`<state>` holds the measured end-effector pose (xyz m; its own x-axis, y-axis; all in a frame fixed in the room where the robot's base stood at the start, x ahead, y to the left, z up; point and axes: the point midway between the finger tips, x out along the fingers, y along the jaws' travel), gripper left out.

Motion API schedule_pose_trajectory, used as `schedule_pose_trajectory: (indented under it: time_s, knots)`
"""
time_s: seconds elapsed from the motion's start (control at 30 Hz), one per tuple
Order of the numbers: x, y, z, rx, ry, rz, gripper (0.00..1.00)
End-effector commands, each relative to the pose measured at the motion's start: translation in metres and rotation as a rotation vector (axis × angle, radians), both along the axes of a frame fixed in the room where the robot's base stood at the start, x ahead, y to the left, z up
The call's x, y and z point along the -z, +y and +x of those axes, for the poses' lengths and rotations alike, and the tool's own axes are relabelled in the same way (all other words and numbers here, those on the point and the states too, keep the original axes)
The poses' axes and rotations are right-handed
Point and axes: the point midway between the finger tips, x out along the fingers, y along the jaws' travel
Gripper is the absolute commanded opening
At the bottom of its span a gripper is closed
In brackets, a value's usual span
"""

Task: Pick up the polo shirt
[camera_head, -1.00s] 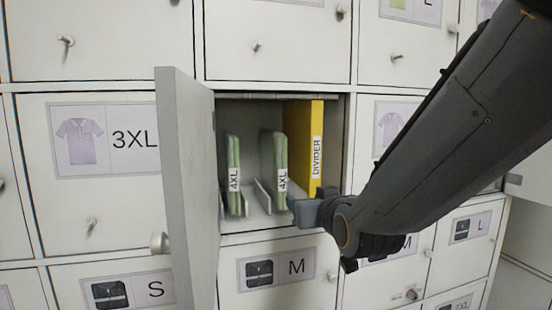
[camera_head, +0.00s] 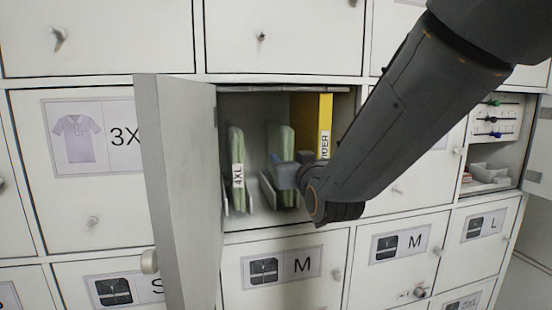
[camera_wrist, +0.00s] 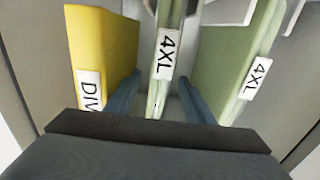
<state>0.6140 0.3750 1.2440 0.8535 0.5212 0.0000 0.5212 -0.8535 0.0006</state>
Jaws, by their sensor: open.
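Two green folded polo shirts stand upright in an open locker compartment. The left one (camera_head: 237,185) has a 4XL label; the right one (camera_head: 281,143) is partly hidden by my gripper (camera_head: 287,173). In the wrist view, my open gripper (camera_wrist: 160,88) has one finger on each side of the shirt beside the divider (camera_wrist: 166,88), also labelled 4XL. I cannot tell whether either finger touches it. The other 4XL shirt (camera_wrist: 228,60) is to the right there, outside the fingers.
A yellow divider (camera_head: 325,115) stands right of the shirts and shows at left in the wrist view (camera_wrist: 103,45). The open locker door (camera_head: 180,180) bounds the left side. Low upright plates stand by the shirts. An open compartment at far right holds white trays (camera_head: 490,172).

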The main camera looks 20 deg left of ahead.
Motion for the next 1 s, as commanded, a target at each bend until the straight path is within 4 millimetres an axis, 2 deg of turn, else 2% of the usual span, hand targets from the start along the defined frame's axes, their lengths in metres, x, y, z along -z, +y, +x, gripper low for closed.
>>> schedule_pose_trajectory:
  time_s: [0.13, 0.4, 0.47, 0.7, 1.0]
  knots:
    - [-0.0005, 0.0079, 0.0101, -0.001, 0.0, 0.0, 0.48]
    - [0.0003, 0.0095, 0.012, -0.002, 0.001, 0.001, 0.48]
    - [0.0002, 0.0094, 0.0119, -0.002, 0.001, 0.001, 0.4]
    - [0.0002, 0.0094, 0.0119, -0.002, 0.001, 0.001, 0.0]
    - [-0.0018, 0.0092, 0.012, -0.002, 0.0, 0.001, 0.0]
